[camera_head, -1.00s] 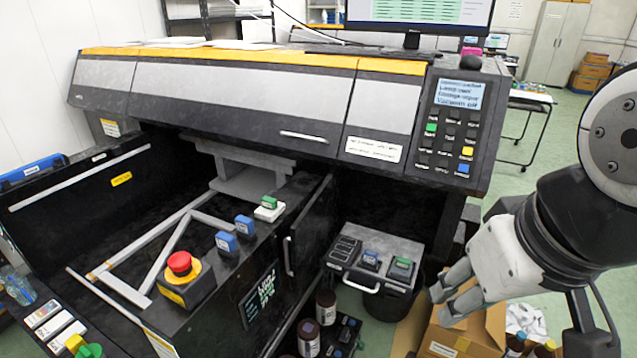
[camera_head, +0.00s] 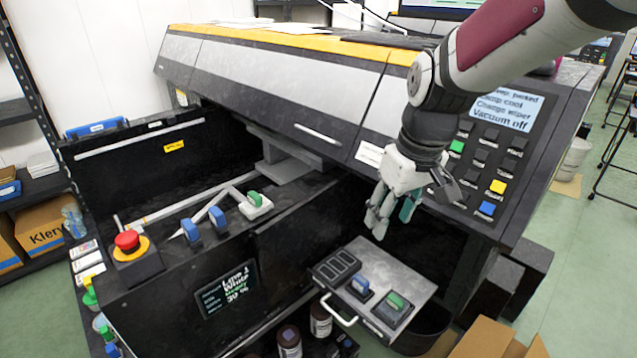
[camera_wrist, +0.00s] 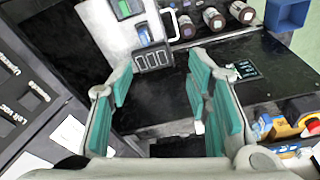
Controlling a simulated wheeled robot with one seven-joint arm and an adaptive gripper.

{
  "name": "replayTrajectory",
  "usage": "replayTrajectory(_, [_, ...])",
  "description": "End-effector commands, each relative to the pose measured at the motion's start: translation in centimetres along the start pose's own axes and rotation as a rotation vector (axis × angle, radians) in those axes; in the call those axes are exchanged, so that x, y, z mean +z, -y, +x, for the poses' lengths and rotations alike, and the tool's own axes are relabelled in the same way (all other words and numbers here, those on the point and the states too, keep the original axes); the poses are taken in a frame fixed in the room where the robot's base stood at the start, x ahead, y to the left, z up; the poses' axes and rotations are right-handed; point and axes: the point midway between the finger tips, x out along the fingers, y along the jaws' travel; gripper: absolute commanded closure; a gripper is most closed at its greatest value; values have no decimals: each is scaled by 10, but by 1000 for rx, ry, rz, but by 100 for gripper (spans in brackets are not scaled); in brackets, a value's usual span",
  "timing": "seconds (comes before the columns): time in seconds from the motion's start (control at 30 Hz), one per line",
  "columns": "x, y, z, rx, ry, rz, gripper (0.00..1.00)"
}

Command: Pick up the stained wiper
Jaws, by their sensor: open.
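My gripper (camera_head: 382,222) hangs in front of the printer, above and behind a grey-topped box. Its teal-padded fingers also show in the wrist view (camera_wrist: 160,75), apart with nothing between them. On that box top (camera_head: 407,270) stand a blue-handled piece (camera_head: 362,286) and a green-handled piece (camera_head: 395,303), beside dark slots (camera_head: 337,267). In the wrist view, the blue piece (camera_wrist: 150,36) lies beyond the fingertips. Two blue-handled pieces (camera_head: 191,231) (camera_head: 217,218) and a green one on a white base (camera_head: 255,203) stand on the printer's front ledge. I cannot tell which piece is the stained wiper.
The printer hood and button panel (camera_head: 485,165) are close behind my arm. A red emergency button (camera_head: 127,242) stands at the left of the ledge. Dark bottles (camera_head: 320,318) stand below the box. Cardboard boxes (camera_head: 490,340) are at the lower right; green floor lies beyond.

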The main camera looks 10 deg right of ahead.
Motion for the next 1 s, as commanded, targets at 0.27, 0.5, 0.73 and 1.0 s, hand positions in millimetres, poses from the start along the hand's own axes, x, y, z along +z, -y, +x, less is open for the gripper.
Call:
replayTrajectory(0.27, [-56, -27, 109, -18, 97, -145, 55])
replayTrajectory(0.5, [-75, -42, 194, -19, 160, -255, 55])
replayTrajectory(0.73, [-78, -48, 230, -19, 184, -300, 55])
replayTrajectory(1.0, [-69, -48, 273, -20, 188, -302, 55])
